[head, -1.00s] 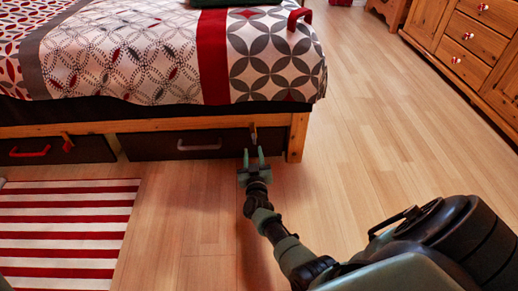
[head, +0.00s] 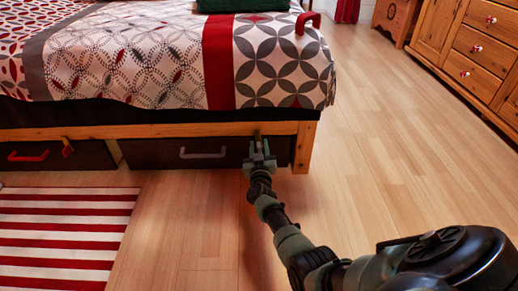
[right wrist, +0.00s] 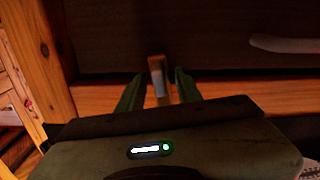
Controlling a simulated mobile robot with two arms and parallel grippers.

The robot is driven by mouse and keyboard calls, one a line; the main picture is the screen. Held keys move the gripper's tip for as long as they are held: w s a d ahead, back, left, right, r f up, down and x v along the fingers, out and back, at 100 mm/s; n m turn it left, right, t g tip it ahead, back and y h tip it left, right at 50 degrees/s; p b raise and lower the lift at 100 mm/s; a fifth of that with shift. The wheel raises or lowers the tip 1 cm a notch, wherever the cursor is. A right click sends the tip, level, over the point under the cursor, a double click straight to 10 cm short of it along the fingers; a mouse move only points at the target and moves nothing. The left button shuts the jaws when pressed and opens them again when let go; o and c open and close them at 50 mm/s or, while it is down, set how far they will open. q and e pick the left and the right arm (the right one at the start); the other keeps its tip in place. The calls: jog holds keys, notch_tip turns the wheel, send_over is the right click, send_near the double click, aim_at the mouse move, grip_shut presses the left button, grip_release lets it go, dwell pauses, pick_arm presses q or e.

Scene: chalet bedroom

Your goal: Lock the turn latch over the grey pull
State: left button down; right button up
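The grey pull (head: 203,153) is on the dark drawer front (head: 150,154) under the bed; it also shows in the right wrist view (right wrist: 285,44). The turn latch (head: 257,134) is on the wooden rail above this drawer, right of the pull. In the right wrist view the latch (right wrist: 157,68) reaches from the rail past its edge over the dark drawer front. My right gripper (head: 260,147) is open, its fingers on either side of the latch, with a gap visible on the left. The fingers partly hide the latch in the head view. My left gripper is not in view.
A second drawer with a red pull (head: 28,156) and its own tilted latch (head: 67,147) is at the left. The bed's corner leg (head: 304,147) stands just right of my gripper. A striped rug (head: 65,235) lies at the left. Floor at the right is clear.

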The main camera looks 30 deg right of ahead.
grip_shut()
jog(key=shift+w+a+m+p, duration=0.15)
jog(key=shift+a+m+p, duration=0.15)
jog(key=shift+m, duration=0.6)
grip_release()
